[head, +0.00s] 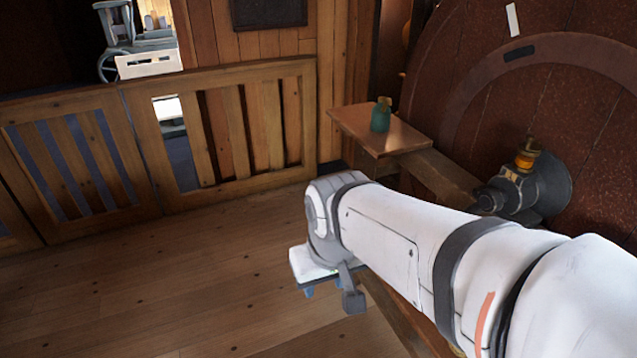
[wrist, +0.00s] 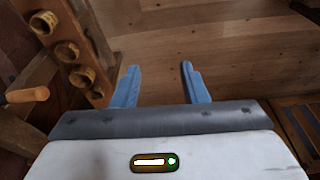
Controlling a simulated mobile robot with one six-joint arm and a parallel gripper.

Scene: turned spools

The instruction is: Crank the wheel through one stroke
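A large reddish-brown wheel (head: 590,85) of planks fills the right of the head view, with a dark hub and a brass fitting (head: 527,160) at its middle. My gripper (wrist: 160,67) shows two blue fingers spread apart with bare floor seen between them, so it is open and empty. In the head view my gripper (head: 309,291) hangs low beyond the end of my white arm, mostly hidden by it. In the wrist view a light wooden handle (wrist: 27,95) sticks out at the left edge, apart from the fingers. I cannot tell whether it belongs to the wheel.
A wooden board with several round spool-like pieces (wrist: 66,51) stands left of my fingers. A small shelf (head: 372,134) holds a green bottle (head: 380,118) beside the wheel. A slatted wooden fence (head: 225,130) runs along the back. The plank floor (head: 170,290) at left is clear.

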